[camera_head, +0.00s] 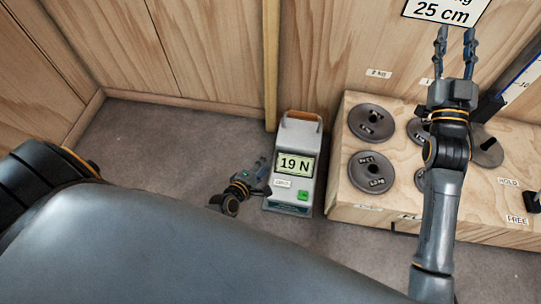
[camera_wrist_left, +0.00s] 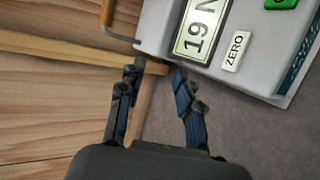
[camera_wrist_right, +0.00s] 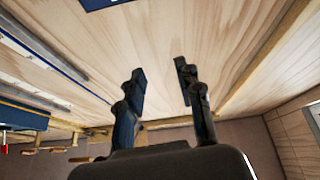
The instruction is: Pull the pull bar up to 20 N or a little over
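A grey force gauge (camera_head: 297,165) stands on the floor, its display (camera_head: 295,166) reading 19 N. The wooden bar (camera_head: 303,116) at its top end looks like the pull bar; in the left wrist view the bar (camera_wrist_left: 108,14) shows partly, with a grey rod bending to the gauge. My left gripper (camera_head: 262,168) is beside the gauge's left side, below the bar. Its fingers (camera_wrist_left: 153,75) are apart, with wall and skirting behind the gap and nothing seen held. My right gripper (camera_head: 455,40) is raised at the upper right. Its fingers (camera_wrist_right: 163,75) are apart and empty.
A wooden box (camera_head: 345,195) with several dark round weights (camera_head: 371,122) is right of the gauge. A white 25 cm sign (camera_head: 445,10) hangs by my right fingertips. A wooden post (camera_head: 271,60) stands behind the gauge. The grey floor (camera_head: 165,140) at left is clear.

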